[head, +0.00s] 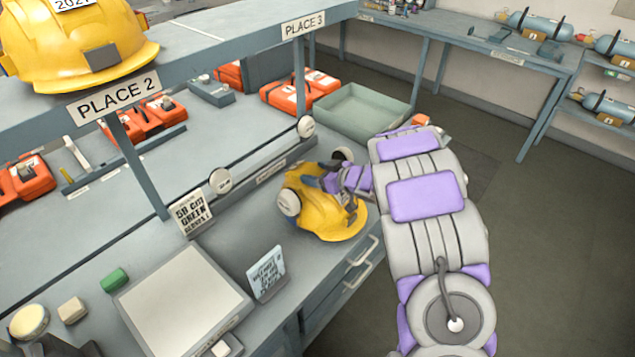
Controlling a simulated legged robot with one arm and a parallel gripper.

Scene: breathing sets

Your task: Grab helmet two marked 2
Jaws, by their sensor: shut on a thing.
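A yellow helmet (330,217) with pale round ear cups is at the front edge of the grey workbench (232,237), above its drawer handles. My gripper (328,181) reaches in from the right and is shut on this helmet at its upper side. No number is readable on it, and I cannot tell whether it touches the bench. Another yellow helmet (75,45) sits at the upper left on the shelf over the "PLACE 2" sign (113,98). A white label on it is partly cut off by the picture edge.
A pale square plate (182,305) and a small sign stand (267,272) are left of the held helmet. Orange cases (298,92) and an empty green tray (362,112) lie behind. Blue cylinders (540,25) are on a far bench. The floor at right is clear.

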